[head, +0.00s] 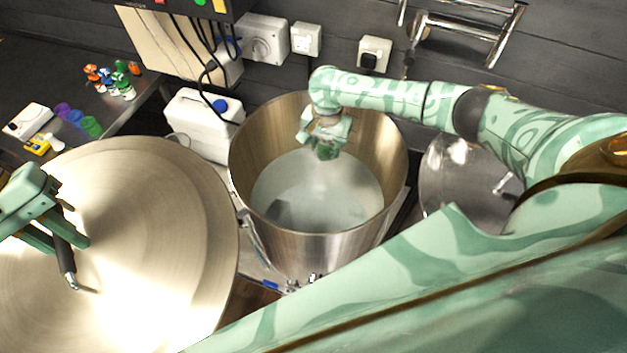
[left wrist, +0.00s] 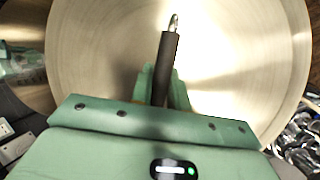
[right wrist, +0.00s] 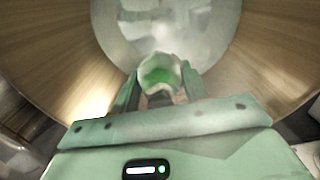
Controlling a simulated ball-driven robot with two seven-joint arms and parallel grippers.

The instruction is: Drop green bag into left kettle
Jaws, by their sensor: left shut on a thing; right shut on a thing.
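An open steel kettle (head: 300,243) stands mid-picture in the head view with pale, cloudy liquid inside. My right gripper (head: 327,138) is over its opening, shut on the green bag (head: 325,152). The bag, whitish with a green middle, also shows between the fingers in the right wrist view (right wrist: 158,75). It looks clear of the liquid. My left gripper (head: 62,240) is shut on the dark handle (left wrist: 169,55) of a big round steel lid (head: 165,200), left of the kettle. I cannot tell whether the lid rests on something.
A white jerrycan (head: 200,128) with a blue cap stands behind, between lid and kettle. A shiny steel vessel (head: 450,185) is to the right, partly behind my right arm. Small bottles (head: 118,85) and coloured cups (head: 78,118) are on the left counter. Sockets and pipes line the wall.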

